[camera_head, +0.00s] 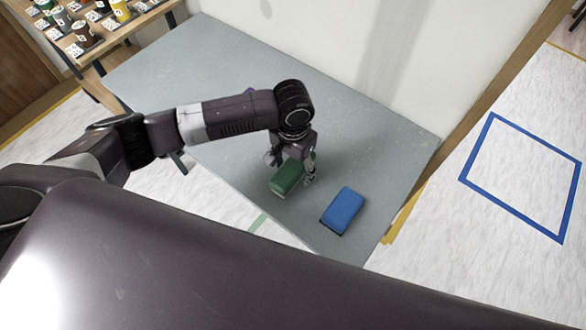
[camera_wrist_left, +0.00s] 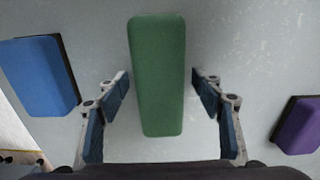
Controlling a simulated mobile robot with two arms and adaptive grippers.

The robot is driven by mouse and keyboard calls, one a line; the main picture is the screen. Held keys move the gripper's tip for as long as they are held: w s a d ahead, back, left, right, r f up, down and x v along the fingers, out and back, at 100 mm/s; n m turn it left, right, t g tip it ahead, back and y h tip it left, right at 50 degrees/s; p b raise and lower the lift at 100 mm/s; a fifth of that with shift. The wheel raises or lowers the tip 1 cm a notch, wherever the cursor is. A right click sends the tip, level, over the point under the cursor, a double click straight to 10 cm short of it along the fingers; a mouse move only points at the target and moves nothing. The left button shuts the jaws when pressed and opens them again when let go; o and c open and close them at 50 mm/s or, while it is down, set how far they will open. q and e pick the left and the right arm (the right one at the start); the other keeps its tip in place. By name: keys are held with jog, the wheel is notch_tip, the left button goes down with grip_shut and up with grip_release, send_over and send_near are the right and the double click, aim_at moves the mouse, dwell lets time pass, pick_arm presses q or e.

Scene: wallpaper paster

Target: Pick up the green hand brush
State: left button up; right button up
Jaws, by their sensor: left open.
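The green hand brush (camera_head: 287,178) lies on the grey table (camera_head: 215,60). In the left wrist view the green brush (camera_wrist_left: 158,75) runs lengthwise between the two fingers, with a gap on each side. My left gripper (camera_head: 290,168) is open over the brush and points down at it. In the left wrist view the left gripper's fingers (camera_wrist_left: 162,118) are spread and touch nothing. The arm hides part of the table behind it. My right gripper is in neither view.
A blue brush (camera_head: 343,210) lies to the right of the green one; it also shows in the left wrist view (camera_wrist_left: 40,76). A purple brush (camera_wrist_left: 298,126) lies on the other side. A wooden rack with several small containers (camera_head: 88,33) stands at the back left. A wall borders the table's far side.

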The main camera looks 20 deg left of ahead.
aim_at(293, 166)
pick_arm(q)
jog(key=c, duration=1.4)
jog(key=shift+r, duration=0.1)
notch_tip(293, 166, up, 20)
jog(key=shift+f+b, duration=0.1)
jog(key=shift+b, duration=0.3)
